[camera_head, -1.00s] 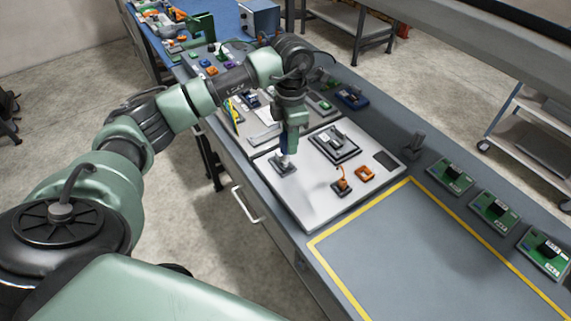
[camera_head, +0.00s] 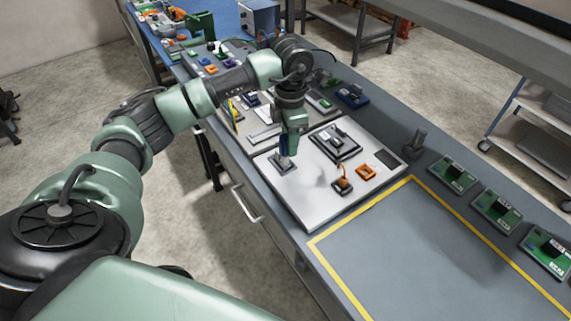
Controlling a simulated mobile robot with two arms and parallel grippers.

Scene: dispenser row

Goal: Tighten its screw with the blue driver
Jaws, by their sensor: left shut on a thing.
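My left gripper (camera_head: 291,145) points down over the light grey board and is shut on the blue driver (camera_head: 284,155), which is small and partly hidden by the fingers. The driver stands about upright over a dark square base (camera_head: 283,167) at the board's left side. I cannot tell whether its tip touches a screw, and no screw head is clear. My right gripper is not in view.
The light grey board (camera_head: 310,205) also bears a dark fixture (camera_head: 336,143), an orange-handled piece on a dark base (camera_head: 342,186) and an orange frame (camera_head: 366,172). Several green circuit boards lie along the right edge. The yellow-outlined area (camera_head: 400,260) is clear.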

